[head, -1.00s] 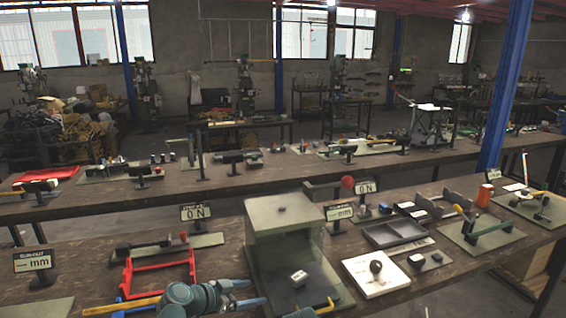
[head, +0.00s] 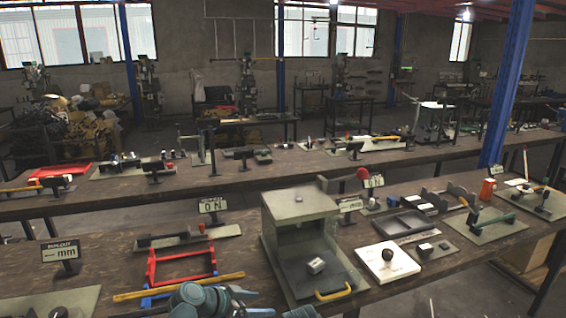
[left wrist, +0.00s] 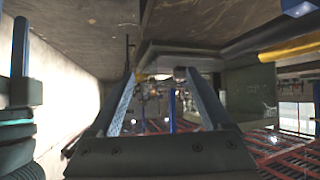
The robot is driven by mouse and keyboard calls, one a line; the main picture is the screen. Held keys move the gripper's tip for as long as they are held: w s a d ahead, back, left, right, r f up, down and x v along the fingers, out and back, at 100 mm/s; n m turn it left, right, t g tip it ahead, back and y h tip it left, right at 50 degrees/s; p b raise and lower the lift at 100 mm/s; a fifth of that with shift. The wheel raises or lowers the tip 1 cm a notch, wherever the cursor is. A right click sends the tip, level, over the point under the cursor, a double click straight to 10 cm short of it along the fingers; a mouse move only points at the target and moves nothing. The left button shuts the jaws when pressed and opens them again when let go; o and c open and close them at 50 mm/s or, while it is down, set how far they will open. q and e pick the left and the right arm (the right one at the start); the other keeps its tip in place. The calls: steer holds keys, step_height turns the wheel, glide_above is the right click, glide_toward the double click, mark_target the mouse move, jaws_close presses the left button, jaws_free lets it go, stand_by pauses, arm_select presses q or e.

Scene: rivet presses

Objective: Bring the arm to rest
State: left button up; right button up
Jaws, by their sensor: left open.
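My left gripper (head: 252,302) is at the bottom edge of the head view, in front of the workbench (head: 110,240). It is low and left of the grey-green press box (head: 300,207). In the left wrist view its two fingers (left wrist: 160,80) stand apart with nothing between them. Only the end of my left arm shows; the rest is cut off by the frame.
A red frame (head: 182,263) and a yellow bar (head: 180,287) lie on the bench near the gripper. The press box has a dark drawer with a yellow handle (head: 333,292). A white board with a black knob (head: 388,262) lies to its right.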

arm_select(q)
steer(key=s+f+n+g+y+p, duration=0.1)
steer(key=s+f+n+g+y, duration=0.1)
steer(key=s+y, duration=0.3)
steer(key=s+f+n+g+y+p, duration=0.2)
steer(key=s+f+n+g+y, duration=0.1)
steer(key=s, duration=0.8)
steer(key=shift+s+d+f+n+g+y, duration=0.35)
steer(key=shift+n+g+y, duration=0.35)
steer(key=shift+g+y, duration=0.3)
arm_select(e)
step_height(320, 180, up, 4)
steer(key=shift+f, duration=0.2)
steer(key=shift+c, duration=0.3)
